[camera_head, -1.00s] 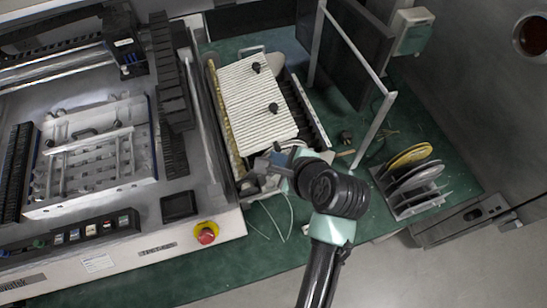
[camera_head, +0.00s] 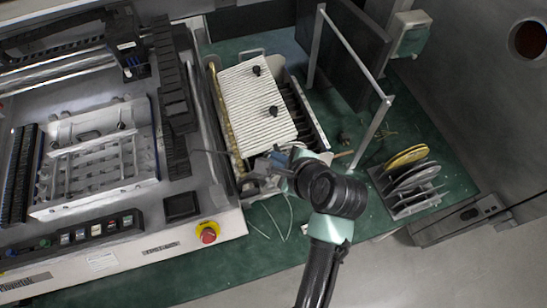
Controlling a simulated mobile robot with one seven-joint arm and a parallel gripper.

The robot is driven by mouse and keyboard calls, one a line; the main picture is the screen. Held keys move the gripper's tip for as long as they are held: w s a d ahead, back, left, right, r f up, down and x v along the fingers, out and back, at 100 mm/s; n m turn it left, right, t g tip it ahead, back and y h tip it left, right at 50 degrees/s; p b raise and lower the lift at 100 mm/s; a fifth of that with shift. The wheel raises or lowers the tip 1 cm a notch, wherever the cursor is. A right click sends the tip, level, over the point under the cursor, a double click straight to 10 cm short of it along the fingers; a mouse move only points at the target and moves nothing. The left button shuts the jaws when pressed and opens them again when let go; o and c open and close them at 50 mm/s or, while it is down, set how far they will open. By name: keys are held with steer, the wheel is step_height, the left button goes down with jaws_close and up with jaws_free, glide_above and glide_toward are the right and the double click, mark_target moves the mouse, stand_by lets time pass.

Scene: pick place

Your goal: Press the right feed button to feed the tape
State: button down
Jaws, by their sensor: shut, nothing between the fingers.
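A tape feeder bank (camera_head: 258,105) with a ribbed light cover and two black knobs stands on the green table, right of the large machine. My gripper (camera_head: 254,165) is at the bank's near end, low beside the cover's front edge. It is small and partly hidden by my wrist, and it looks shut and empty. I cannot make out the feed buttons; the bank's near end is partly covered by my arm. I cannot tell whether the gripper touches a button.
The large machine (camera_head: 150,235) with a red emergency button (camera_head: 208,233) fills the left. A reel rack (camera_head: 405,208) stands at right. A metal frame (camera_head: 350,45) with a dark panel rises behind. Thin pale tapes (camera_head: 283,222) hang at the table front.

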steer(key=shift+r, duration=0.1)
step_height(320, 180, up, 6)
steer(key=p, duration=0.7)
steer(key=shift+p, duration=0.4)
stand_by(0.5)
